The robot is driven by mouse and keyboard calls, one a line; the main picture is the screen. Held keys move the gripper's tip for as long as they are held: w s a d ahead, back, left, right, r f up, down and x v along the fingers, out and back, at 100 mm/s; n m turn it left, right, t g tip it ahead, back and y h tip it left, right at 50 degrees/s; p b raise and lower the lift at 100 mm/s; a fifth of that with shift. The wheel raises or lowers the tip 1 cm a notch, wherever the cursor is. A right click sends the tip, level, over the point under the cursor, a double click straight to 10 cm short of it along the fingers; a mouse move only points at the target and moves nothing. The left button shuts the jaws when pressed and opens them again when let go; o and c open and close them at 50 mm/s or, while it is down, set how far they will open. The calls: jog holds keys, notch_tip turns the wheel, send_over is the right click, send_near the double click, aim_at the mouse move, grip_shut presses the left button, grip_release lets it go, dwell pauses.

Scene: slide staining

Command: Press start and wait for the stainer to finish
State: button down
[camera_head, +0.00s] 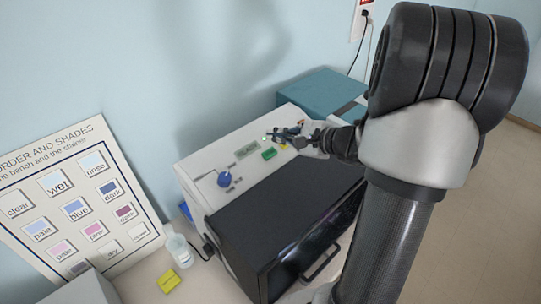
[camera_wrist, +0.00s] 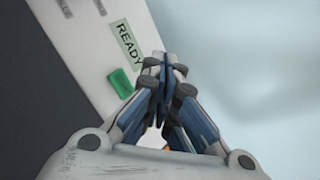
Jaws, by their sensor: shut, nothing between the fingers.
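The stainer (camera_head: 200,170) is a white box with a dark front (camera_head: 265,235) and a handle. Its sloped white panel carries a display (camera_head: 247,149), a blue knob (camera_head: 224,179) and a green button (camera_head: 269,153). In the wrist view the display (camera_wrist: 130,45) reads READY, and the green button (camera_wrist: 120,83) is just left of my fingers. My gripper (camera_head: 274,134) is shut and empty, over the panel's far right part, beside the green button; its fingertips also show in the wrist view (camera_wrist: 165,62). I cannot tell whether they touch the panel. Small yellow and red parts are partly hidden behind my fingers.
A board of colour shades (camera_head: 80,195) leans on the wall at left. A clear bottle (camera_head: 178,248) and a yellow block (camera_head: 168,281) stand left of the stainer. A teal box (camera_head: 322,92) sits behind it at right. A wall socket with a cable is at the back.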

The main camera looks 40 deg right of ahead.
aim_at(270, 154)
jog(key=f+b, duration=0.1)
jog(key=w+f+b, duration=0.1)
jog(key=f, duration=0.1)
jog(key=w+f+b, duration=0.1)
jog(key=f+b, duration=0.1)
jog(key=shift+w+a+f, duration=0.15)
jog(key=shift+a+f, duration=0.05)
jog(key=shift+f, duration=0.05)
jog(key=shift+f+b, duration=0.15)
jog(key=shift+b, duration=0.15)
dwell(0.9)
jog(key=shift+w+f+b, duration=0.15)
jog(key=shift+f+b, duration=0.1)
jog(key=shift+b, duration=0.25)
